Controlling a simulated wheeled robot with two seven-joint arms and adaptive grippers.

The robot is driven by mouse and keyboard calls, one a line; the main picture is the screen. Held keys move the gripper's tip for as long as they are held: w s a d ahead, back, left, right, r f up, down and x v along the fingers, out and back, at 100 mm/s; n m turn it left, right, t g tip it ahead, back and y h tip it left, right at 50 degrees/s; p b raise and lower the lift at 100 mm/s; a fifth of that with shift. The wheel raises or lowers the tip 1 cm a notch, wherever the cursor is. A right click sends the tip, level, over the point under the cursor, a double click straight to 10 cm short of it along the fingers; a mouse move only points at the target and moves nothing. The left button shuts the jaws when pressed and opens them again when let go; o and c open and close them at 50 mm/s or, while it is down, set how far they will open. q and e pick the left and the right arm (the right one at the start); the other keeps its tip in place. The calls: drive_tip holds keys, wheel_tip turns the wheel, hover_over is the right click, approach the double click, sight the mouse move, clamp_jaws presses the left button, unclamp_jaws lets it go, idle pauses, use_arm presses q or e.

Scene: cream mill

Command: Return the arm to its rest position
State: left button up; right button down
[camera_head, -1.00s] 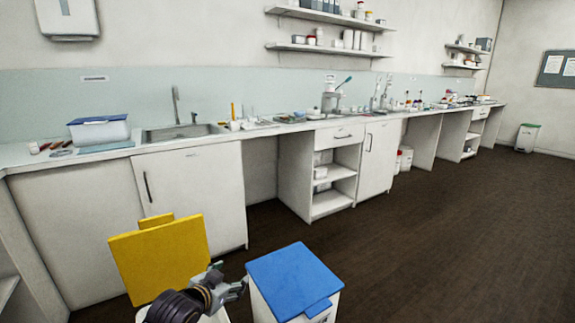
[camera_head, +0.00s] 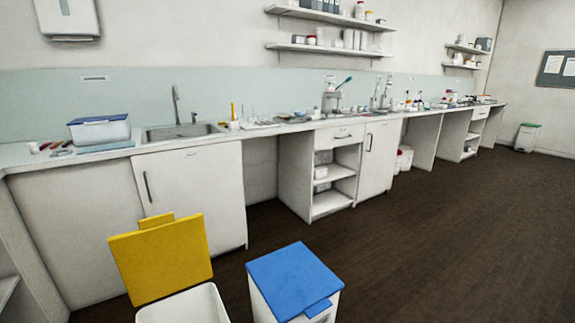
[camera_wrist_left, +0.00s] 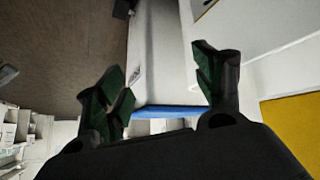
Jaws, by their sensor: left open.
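My left gripper (camera_wrist_left: 165,90) shows in the left wrist view with its two dark fingers spread apart and nothing between them. It is out of the head view. Beyond the fingers in the wrist view are a white bin side and a blue lid edge (camera_wrist_left: 165,112). A yellow surface (camera_wrist_left: 295,130) shows at the right of that view. My right gripper is in neither view.
In the head view, a white bin with a raised yellow lid (camera_head: 160,258) stands beside a bin with a shut blue lid (camera_head: 295,280). The long white counter (camera_head: 95,152) runs behind them. The dark floor (camera_head: 440,230) at right is clear.

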use_arm(q)
drive_tip(key=s+f+g+p, duration=0.1)
drive_tip(key=s+f+g, duration=0.1)
drive_tip(key=s+f, duration=0.4)
drive_tip(key=s, duration=0.3)
drive_tip(key=shift+d+f+n, duration=0.15)
drive_tip(key=shift+d+n, duration=0.1)
drive_tip(key=shift+n, duration=0.05)
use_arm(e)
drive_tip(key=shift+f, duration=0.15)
use_arm(q)
drive_tip(key=shift+f+p, duration=0.1)
drive_tip(key=shift+p, duration=0.25)
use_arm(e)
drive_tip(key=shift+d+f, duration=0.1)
